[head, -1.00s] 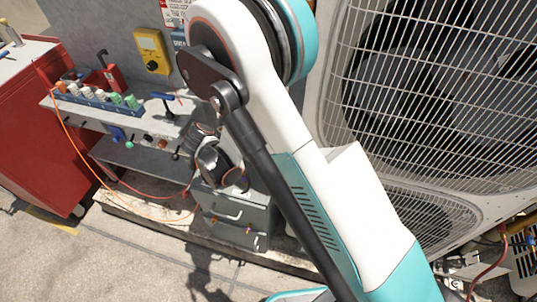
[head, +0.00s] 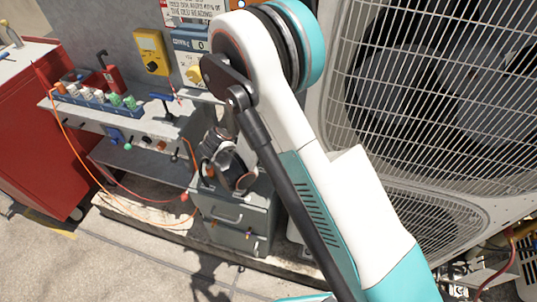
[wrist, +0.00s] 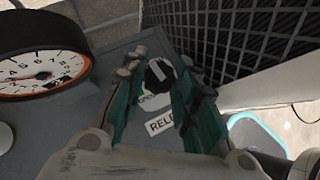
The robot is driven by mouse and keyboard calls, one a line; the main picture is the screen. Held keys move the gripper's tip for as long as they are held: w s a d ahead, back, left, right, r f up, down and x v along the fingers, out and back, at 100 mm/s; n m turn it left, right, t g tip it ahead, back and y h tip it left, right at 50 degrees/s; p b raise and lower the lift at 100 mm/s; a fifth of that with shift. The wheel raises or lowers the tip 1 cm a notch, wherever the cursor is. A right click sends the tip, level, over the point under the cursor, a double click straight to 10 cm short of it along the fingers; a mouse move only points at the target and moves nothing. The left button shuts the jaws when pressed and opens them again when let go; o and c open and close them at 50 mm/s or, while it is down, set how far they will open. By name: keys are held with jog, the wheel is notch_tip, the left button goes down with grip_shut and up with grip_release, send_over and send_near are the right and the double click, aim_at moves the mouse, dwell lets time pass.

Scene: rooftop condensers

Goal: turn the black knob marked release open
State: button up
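The black knob (wrist: 158,75) shows in the wrist view on a grey surface, with a white pointer bar on its face and a pale round plate under it, partly lettered. A white label (wrist: 164,122) beside it reads "RELE", the rest hidden by a finger. My gripper (wrist: 161,72) is open, its two teal fingers on either side of the knob. I cannot tell whether they touch it. In the head view my gripper (head: 228,168) is over the grey cabinet (head: 238,215), and the knob is hidden there.
A round gauge (wrist: 40,65) stands close left of my gripper in the wrist view, and a dark grille (wrist: 240,40) lies right.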

jog(key=shift+s+d+n+t+y, duration=0.1)
jog(key=shift+n+t+y, duration=0.35)
jog(key=shift+n, duration=0.35)
jog(key=shift+n+t+y, duration=0.35)
jog(key=shift+n+t, duration=0.2)
jog(key=shift+n, duration=0.25)
jog(key=shift+r, duration=0.1)
jog(key=o, duration=1)
jog(key=shift+o, duration=0.2)
jog(key=v, duration=1.2)
